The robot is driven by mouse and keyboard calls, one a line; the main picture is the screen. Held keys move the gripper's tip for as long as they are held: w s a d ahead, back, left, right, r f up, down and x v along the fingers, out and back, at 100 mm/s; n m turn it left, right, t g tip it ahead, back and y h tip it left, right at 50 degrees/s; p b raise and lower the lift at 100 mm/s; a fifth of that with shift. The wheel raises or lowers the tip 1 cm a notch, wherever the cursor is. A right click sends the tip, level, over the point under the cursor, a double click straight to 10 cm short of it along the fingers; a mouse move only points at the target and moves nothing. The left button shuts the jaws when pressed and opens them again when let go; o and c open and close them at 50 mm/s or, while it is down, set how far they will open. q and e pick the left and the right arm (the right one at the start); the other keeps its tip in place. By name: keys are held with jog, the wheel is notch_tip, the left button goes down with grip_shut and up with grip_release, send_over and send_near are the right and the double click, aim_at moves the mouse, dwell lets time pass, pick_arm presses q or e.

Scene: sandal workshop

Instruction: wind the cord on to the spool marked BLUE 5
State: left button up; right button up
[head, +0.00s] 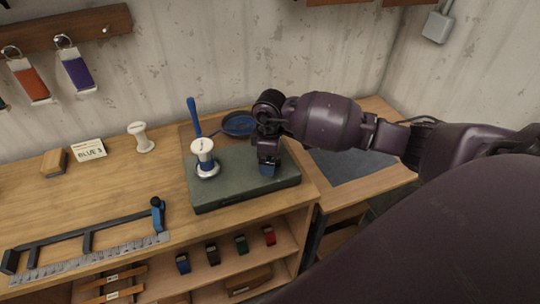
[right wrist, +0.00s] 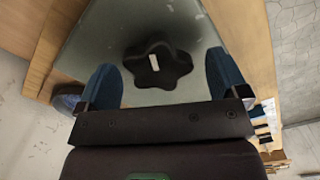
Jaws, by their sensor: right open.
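A dark green box (head: 245,185) stands on the bench in the head view. A white spool (head: 204,158) with a band of blue sits upright on a round metal base at its left end; any writing on it is too small to read. A black star-shaped knob (right wrist: 157,64) with a white mark shows on the box in the right wrist view. My right gripper (head: 268,168) is over the box's right part and hides the knob in the head view. Its blue fingers (right wrist: 162,82) are open, one on either side of the knob, not closed on it. My left gripper is out of view.
A card reading BLUE 5 (head: 89,150), an empty-looking white spool (head: 141,138) and a wooden block (head: 54,162) stand left. A blue handle (head: 193,116) and dark blue round dish (head: 238,124) are behind the box. A black frame with a ruler (head: 90,258) lies in front left.

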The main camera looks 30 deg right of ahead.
notch_tip(320, 180, up, 11)
jog(key=shift+b, duration=0.4)
jog(key=shift+o, duration=0.2)
jog(key=shift+f, duration=0.1)
